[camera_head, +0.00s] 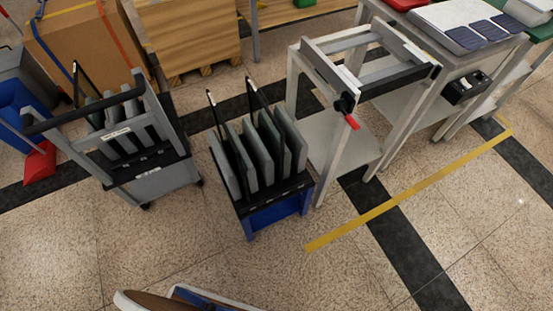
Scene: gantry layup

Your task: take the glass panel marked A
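No panel with a readable letter A shows in the head view. A blue-based rack (275,213) in the middle holds several grey panels (291,138) standing on edge, with thin black uprights between or behind them. A grey cart (160,184) on the left holds more upright grey panels (120,143) behind a frame with a small white label (115,134), too small to read. I cannot tell whether any of these panels is glass. My gripper is not in view.
A metal frame stand (330,135) with a black knob and red handle stands right of the rack. A table (500,50) with dark solar cells is at upper right. Wooden crates (190,30) stand behind. A yellow floor line (410,190) runs right; the front floor is mostly clear.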

